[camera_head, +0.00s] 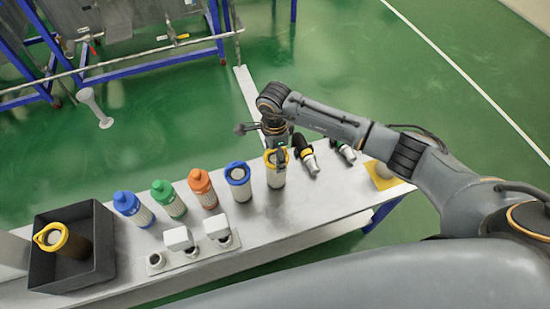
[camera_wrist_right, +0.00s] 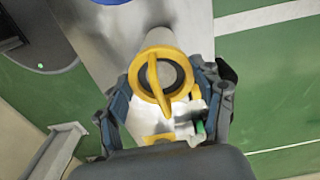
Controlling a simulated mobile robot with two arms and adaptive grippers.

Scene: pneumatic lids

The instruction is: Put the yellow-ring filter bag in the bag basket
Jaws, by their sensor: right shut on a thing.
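A yellow-ring filter bag (camera_head: 276,178) with a pale body stands upright on the grey bench, at the right end of the row. My right gripper (camera_head: 275,148) is over its top, shut on it. In the right wrist view the yellow ring (camera_wrist_right: 153,78) with its crossbar lies between the two fingers of the gripper (camera_wrist_right: 160,85). The black, open-topped basket (camera_head: 104,245) is at the left end of the bench. My left gripper is not in view.
A blue-ring bag (camera_head: 238,185) stands just left of the held bag. Orange (camera_head: 203,190), green (camera_head: 169,200) and blue (camera_head: 133,208) capped cylinders continue the row. White blocks (camera_head: 180,238) are in front. Black fittings (camera_head: 304,153) and a yellow pad (camera_head: 383,176) lie right.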

